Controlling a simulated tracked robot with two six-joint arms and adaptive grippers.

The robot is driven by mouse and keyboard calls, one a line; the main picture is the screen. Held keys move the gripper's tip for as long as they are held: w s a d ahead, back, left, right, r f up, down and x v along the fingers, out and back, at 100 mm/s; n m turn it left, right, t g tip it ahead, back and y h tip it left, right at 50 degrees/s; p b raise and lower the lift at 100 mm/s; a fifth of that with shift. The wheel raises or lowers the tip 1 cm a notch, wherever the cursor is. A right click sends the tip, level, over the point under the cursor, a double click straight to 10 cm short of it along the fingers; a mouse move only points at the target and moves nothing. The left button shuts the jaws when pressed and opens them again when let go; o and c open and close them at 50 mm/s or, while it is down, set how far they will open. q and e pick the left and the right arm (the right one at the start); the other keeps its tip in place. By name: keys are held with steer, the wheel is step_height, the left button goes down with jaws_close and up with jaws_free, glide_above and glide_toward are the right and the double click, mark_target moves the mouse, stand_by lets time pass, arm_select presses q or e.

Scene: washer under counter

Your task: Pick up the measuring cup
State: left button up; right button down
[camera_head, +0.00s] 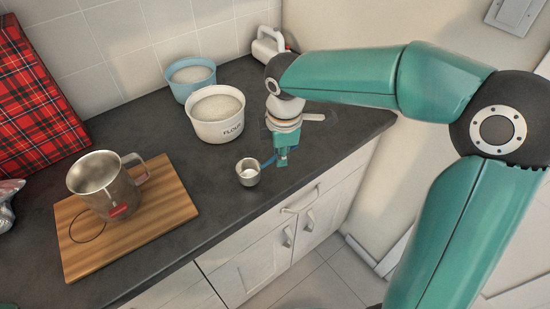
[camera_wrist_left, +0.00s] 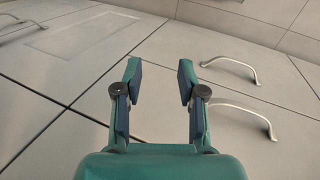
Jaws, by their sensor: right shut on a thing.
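The measuring cup (camera_head: 248,172) is a small metal cup with a blue handle, at the front part of the dark counter in the head view. My right gripper (camera_head: 281,160) points down just right of the cup and is shut on its handle. The cup looks upright; I cannot tell whether its base touches the counter. My left gripper (camera_wrist_left: 160,85) is open and empty in the left wrist view, in front of cabinet fronts. The measuring cup does not show in that view.
A white flour tub (camera_head: 222,126) and a blue tub (camera_head: 188,74) stand behind the cup. A metal mug (camera_head: 106,185) stands on a wooden board (camera_head: 150,228) at the left. Cabinet handles (camera_wrist_left: 238,68) lie near my left gripper. The counter (camera_head: 215,215) is bare left of the cup.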

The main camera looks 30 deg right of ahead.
step_height(320, 180, up, 19)
steer(key=p, duration=0.2)
stand_by(0.7)
